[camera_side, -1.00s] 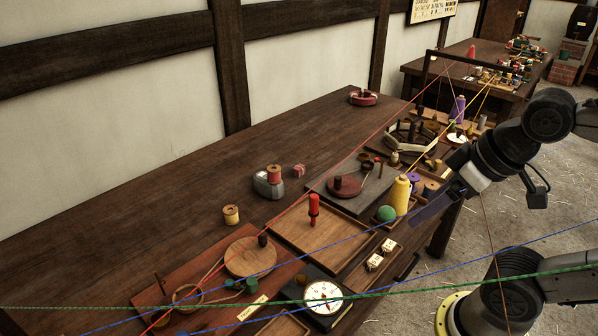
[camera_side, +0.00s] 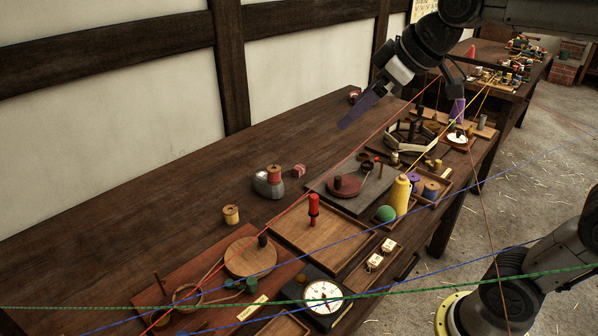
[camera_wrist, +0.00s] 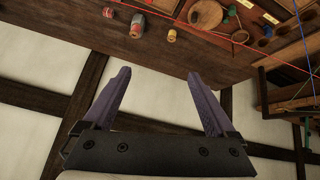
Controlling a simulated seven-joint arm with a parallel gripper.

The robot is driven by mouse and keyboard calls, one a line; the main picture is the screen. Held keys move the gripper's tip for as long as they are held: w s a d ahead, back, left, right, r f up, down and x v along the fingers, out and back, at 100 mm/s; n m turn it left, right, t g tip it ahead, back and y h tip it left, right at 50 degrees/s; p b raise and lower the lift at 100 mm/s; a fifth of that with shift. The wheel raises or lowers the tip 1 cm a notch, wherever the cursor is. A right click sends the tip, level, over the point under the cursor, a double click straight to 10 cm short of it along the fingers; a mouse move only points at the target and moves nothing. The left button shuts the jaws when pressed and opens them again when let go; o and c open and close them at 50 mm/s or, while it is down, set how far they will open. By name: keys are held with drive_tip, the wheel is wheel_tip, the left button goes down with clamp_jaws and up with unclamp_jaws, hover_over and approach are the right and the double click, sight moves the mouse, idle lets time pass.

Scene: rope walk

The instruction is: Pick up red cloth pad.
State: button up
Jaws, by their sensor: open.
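A small pinkish-red block with pale lines (camera_side: 299,170), which looks like the red cloth pad, lies on the bare back part of the dark wooden table. It also shows near the top edge of the wrist view (camera_wrist: 108,12). Its fabric is too small to make out. My gripper (camera_side: 345,125) is open and empty, above the table's back edge, up and to the right of the pad. Its two purple fingers stand wide apart in the wrist view (camera_wrist: 160,73), pointing towards the table with nothing between them.
A grey weight with a reddish spool (camera_side: 268,183) stands just left of the pad; a yellow spool (camera_side: 231,215) is farther left. A red peg (camera_side: 313,208) stands in a wooden tray (camera_side: 340,240). Taut red, blue and green cords cross the table's front. A red ring-shaped item (camera_side: 354,97) is partly hidden behind my gripper.

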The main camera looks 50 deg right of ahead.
drive_tip(key=w+d, duration=0.4)
drive_tip(key=w, duration=0.8)
drive_tip(key=m+g, duration=0.2)
drive_tip(key=g, duration=0.1)
hover_over(302, 168)
drive_tip(key=s, duration=0.3)
wheel_tip(302, 168, down, 33)
drive_tip(key=shift+s+d+r, duration=0.1)
drive_tip(key=shift+s+r, duration=0.05)
drive_tip(key=shift+w+x, duration=0.15)
drive_tip(key=shift+x, duration=1.35)
drive_tip(key=shift+w+x, duration=0.15)
drive_tip(key=shift+x, duration=1.3)
drive_tip(key=shift+r, duration=0.15)
drive_tip(key=c, duration=1.4)
